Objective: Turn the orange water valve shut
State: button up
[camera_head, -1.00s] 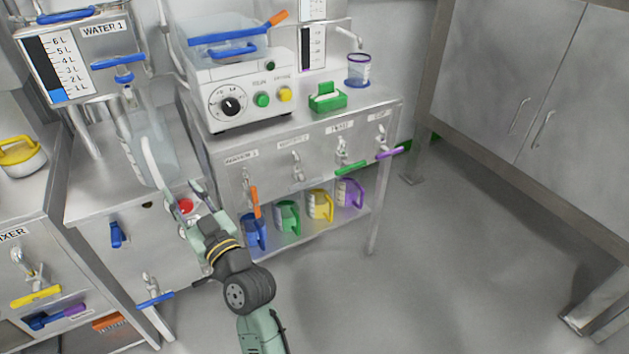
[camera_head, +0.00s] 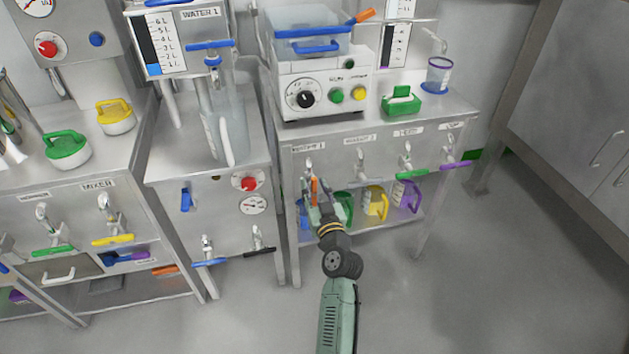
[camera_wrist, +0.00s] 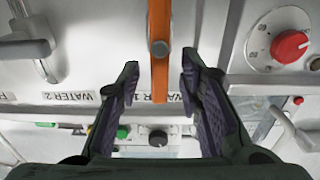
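The orange water valve (camera_head: 314,188) is on the front of the middle steel cabinet, under its leftmost tap. Its long handle hangs down in the head view. In the wrist view the orange handle (camera_wrist: 160,50) runs from the top edge to between my fingertips, with a grey round pivot on it. My gripper (camera_head: 318,200) is at the handle. In the wrist view my gripper (camera_wrist: 160,80) is open, with one finger on each side of the handle and a gap on both sides. The WATER 1 label (camera_wrist: 172,103) is partly hidden by the handle and a finger.
A second tap (camera_wrist: 30,45) is left of the handle in the wrist view. A red knob (camera_wrist: 289,46) is on the right. Blue, green, yellow and purple jugs (camera_head: 375,203) stand on the shelf below the taps. The floor (camera_head: 460,290) at right is clear.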

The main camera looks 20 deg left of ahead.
jog(key=shift+w+a, duration=0.3)
jog(key=shift+w, duration=0.2)
grip_shut()
